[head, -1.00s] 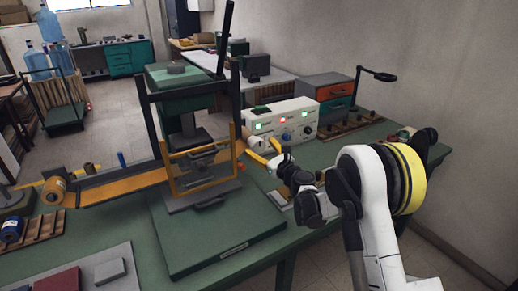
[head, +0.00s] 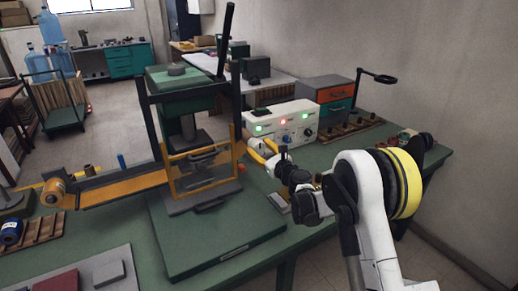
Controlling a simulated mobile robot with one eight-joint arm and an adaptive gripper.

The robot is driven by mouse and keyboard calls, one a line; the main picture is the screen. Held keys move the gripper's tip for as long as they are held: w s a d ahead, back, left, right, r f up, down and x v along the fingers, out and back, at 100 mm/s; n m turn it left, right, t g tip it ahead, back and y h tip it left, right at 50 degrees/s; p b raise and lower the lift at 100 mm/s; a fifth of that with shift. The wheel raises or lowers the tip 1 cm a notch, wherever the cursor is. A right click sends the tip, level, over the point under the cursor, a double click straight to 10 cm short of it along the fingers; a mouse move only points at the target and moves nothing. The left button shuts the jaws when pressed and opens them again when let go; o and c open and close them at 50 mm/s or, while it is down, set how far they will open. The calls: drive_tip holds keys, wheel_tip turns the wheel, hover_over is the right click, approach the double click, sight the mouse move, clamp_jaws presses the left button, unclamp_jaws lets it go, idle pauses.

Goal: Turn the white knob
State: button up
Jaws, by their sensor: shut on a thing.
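The control box (head: 292,113) is white, with lit green and red lamps and several knobs on its front. It stands on the green bench right of the press. My gripper (head: 258,148) has yellow fingers at the lower left of this front panel. It is shut on the white knob (head: 255,142), which is mostly hidden by the fingers.
A press with a black frame and yellow guard (head: 203,169) stands close to the left of my gripper. A wooden rack (head: 350,127) and an orange and green drawer cabinet (head: 330,93) are to the right. The green base plate (head: 215,238) in front is bare.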

drive_tip(key=n+b, duration=0.1)
drive_tip(key=n, duration=0.5)
drive_tip(key=shift+a+f+b, duration=0.1)
drive_tip(key=shift+b, duration=0.2)
drive_tip(key=n+b, duration=0.1)
drive_tip(key=n, duration=0.4)
drive_tip(key=shift+s, duration=0.1)
drive_tip(key=shift+n, duration=0.3)
drive_tip(key=o, duration=1.2)
drive_tip(key=shift+s, duration=0.1)
